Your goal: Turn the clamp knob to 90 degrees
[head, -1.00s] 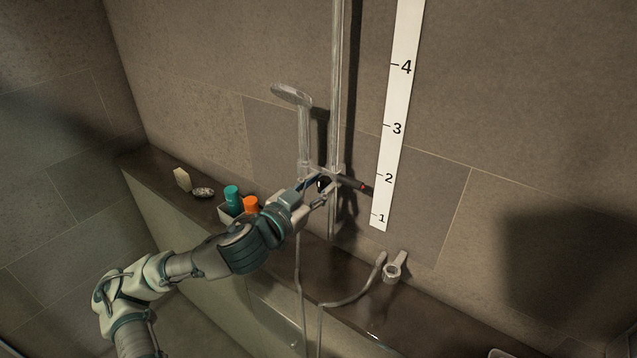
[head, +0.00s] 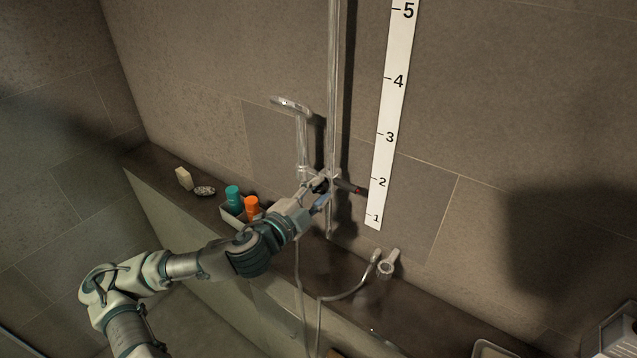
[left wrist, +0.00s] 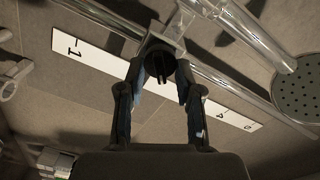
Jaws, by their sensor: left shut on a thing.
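The clamp knob (left wrist: 160,66) is black with a ridge across its face. It sits on the clear slider clamp (head: 333,176) on the vertical rail (head: 334,90). My left gripper (head: 320,192) reaches it from the left. In the left wrist view its two fingers (left wrist: 158,78) stand on either side of the knob, shut on it. In the head view the fingers largely hide the knob. My right gripper is not in view.
The shower head (head: 291,104) stands upright left of the rail and also shows in the left wrist view (left wrist: 299,90). A teal bottle (head: 233,195) and orange bottle (head: 252,206) stand on the ledge. A tap (head: 387,265) and hose (head: 345,294) lie below right.

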